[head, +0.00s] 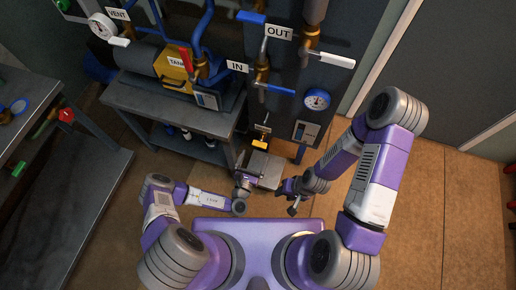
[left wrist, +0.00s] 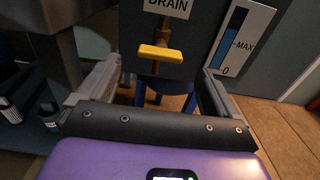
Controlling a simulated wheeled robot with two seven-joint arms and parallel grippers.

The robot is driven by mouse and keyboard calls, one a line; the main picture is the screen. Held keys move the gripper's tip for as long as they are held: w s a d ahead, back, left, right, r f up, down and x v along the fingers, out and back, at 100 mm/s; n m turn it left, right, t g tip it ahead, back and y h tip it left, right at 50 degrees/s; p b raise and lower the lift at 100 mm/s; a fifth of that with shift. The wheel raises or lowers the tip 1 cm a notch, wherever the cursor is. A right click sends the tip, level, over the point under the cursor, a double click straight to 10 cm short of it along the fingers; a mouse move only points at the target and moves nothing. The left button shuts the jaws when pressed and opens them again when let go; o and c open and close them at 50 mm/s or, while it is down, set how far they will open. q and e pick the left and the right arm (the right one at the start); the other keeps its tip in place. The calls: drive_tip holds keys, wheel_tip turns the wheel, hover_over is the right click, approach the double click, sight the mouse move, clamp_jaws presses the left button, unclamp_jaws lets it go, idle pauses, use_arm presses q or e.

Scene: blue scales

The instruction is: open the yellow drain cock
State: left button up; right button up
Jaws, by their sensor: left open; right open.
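The yellow drain cock (left wrist: 160,53) has a bar handle lying crosswise, nearly level, on a brass-brown pipe under the DRAIN label (left wrist: 168,4). In the head view the yellow cock (head: 260,145) is small, low on the dark panel. My left gripper (left wrist: 158,76) is open. In the left wrist view its two fingers stand wide apart on either side of the cock, with a gap to the handle on both sides. In the head view my left gripper (head: 243,165) is near the cock, just below and left of it. My right gripper (head: 288,195) is open and empty, lower and to the right.
A level gauge marked MAX and 0 (left wrist: 240,42) is right of the cock. The grey tank bench (head: 185,118) stands left of the panel. Floor at right is clear.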

sight(260, 144)
use_arm(q)
drive_tip(key=shift+b+x, duration=0.8)
drive_tip(key=shift+x, duration=2.05)
drive_tip(key=c, duration=1)
drive_tip(key=shift+c, duration=0.2)
